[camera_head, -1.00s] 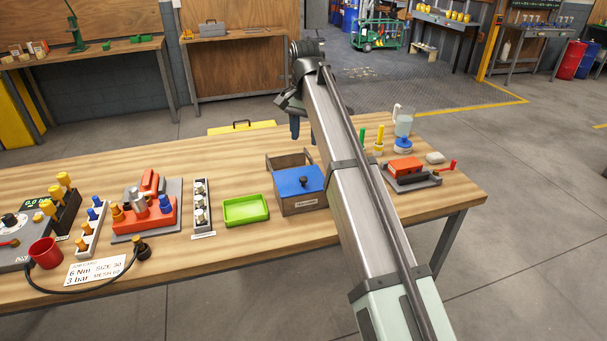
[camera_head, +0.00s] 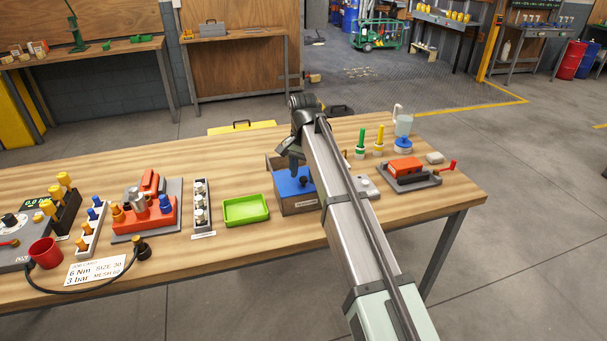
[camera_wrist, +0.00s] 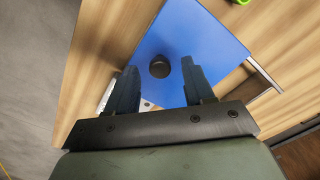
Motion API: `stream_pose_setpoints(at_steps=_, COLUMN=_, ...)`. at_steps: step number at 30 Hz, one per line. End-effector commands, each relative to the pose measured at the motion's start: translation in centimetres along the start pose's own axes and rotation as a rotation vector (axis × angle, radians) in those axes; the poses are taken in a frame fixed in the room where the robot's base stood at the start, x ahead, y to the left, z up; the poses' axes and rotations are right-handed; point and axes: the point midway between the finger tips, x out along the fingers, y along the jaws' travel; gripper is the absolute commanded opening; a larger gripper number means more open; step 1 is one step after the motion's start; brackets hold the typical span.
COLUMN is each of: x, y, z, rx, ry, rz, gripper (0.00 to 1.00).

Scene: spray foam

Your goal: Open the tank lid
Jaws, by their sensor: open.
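The tank is a wooden-sided box (camera_head: 299,207) on the table, with a blue lid (camera_head: 287,188) and a round black knob (camera_head: 303,181) on top. In the wrist view the blue lid (camera_wrist: 200,40) fills the middle, and its black knob (camera_wrist: 160,67) lies ahead of and between the fingers. My gripper (camera_head: 295,163) is above the lid, pointing down. In the wrist view my gripper (camera_wrist: 158,80) is open, one finger each side of the knob's line, holding nothing. The arm hides part of the box's right side.
Right of my arm are a red-topped fixture (camera_head: 405,169), green and yellow bottles (camera_head: 361,142) and a clear cup (camera_head: 403,124).

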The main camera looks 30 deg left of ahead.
Motion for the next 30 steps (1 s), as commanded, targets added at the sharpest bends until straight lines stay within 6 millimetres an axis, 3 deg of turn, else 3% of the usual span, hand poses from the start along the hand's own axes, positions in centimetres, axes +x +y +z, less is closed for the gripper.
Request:
stream_pose_setpoints(at_steps=13, x=0.83, y=0.0, z=0.0, rx=0.0, ry=0.001, rz=-0.001, gripper=0.53)
stream_pose_setpoints(at_steps=30, x=0.82, y=0.0, z=-0.01, rx=0.0, ry=0.0, rz=0.0, gripper=0.0)
